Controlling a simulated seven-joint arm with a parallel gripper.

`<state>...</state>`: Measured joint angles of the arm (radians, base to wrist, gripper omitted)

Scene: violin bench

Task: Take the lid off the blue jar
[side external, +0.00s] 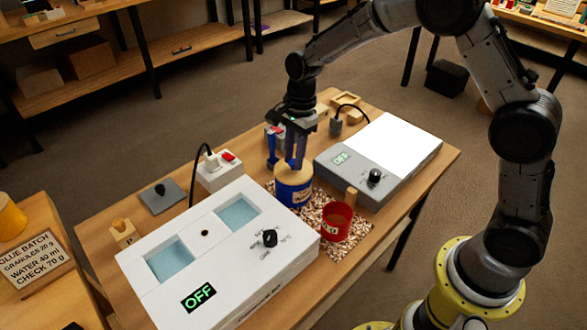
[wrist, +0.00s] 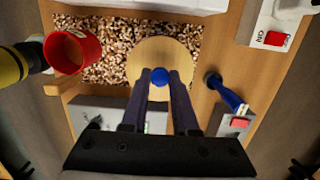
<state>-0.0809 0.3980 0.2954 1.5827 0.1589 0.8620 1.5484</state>
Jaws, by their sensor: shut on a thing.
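The blue jar (side external: 293,193) stands upright on a speckled mat in the middle of the bench. Its round tan lid (side external: 293,174) sits on top, and I see no clear gap between them. In the wrist view the lid (wrist: 160,50) hides the jar below it. A small blue knob (wrist: 160,76) stands at the middle of the lid. My gripper (side external: 294,164) points straight down over the jar. Its two fingers are shut on the knob, which shows between the fingertips in the wrist view.
A red pot (side external: 336,222) stands close beside the jar on the speckled mat (side external: 352,240). A white unit (side external: 225,255) reading OFF lies in front, and a grey-and-white unit (side external: 380,158) to the right. A blue-handled tool (side external: 271,150) and a red-switched socket box (side external: 220,172) are close behind and left.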

